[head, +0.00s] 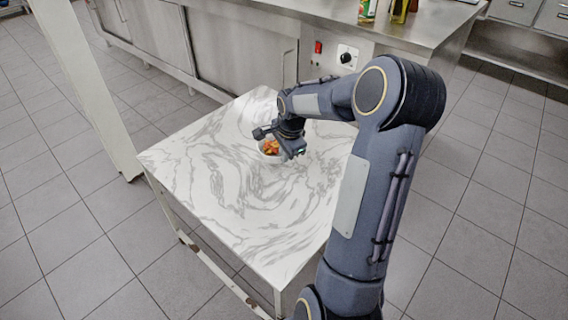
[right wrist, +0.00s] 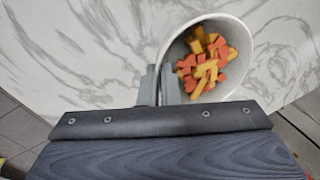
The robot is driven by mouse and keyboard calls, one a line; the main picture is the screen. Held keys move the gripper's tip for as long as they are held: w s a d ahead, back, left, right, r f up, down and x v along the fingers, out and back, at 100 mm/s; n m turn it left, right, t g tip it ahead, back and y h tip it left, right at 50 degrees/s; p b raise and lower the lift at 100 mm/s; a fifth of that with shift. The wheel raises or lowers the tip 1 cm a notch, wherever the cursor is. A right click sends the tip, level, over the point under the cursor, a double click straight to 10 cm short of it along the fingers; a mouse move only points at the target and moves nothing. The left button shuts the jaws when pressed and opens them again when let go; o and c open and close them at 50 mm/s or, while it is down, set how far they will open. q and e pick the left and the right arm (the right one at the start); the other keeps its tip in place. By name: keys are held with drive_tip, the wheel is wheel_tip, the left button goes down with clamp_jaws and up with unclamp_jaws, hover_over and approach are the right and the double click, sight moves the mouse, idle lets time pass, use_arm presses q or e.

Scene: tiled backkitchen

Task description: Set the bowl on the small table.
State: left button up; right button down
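The bowl (head: 263,151) is white and holds orange and yellow chunks of food. It is at the small table (head: 215,190), which has a white, grey-veined top; I cannot tell whether its base touches the top. My right gripper (head: 277,143) is over the bowl and hides part of it. In the right wrist view, the gripper's fingers (right wrist: 160,86) are close together on either side of the rim of the bowl (right wrist: 246,62), one inside and one outside, shut on it. The bowl looks about upright. My left gripper is not in view.
A steel counter (head: 400,35) with a red switch and a black knob stands behind the table, with bottles (head: 400,10) on top. A white post (head: 85,90) stands at the left. The tabletop around the bowl is clear.

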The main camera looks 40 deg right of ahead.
sight(275, 151)
drive_tip(key=shift+b+x, duration=0.45)
drive_tip(key=shift+x, duration=1.6)
drive_tip(key=shift+s+d+f, duration=0.1)
drive_tip(key=shift+s+d, duration=0.05)
drive_tip(key=shift+d, duration=0.05)
drive_tip(key=shift+f, duration=0.15)
drive_tip(key=c, duration=1.6)
unclamp_jaws()
drive_tip(key=shift+c, duration=0.2)
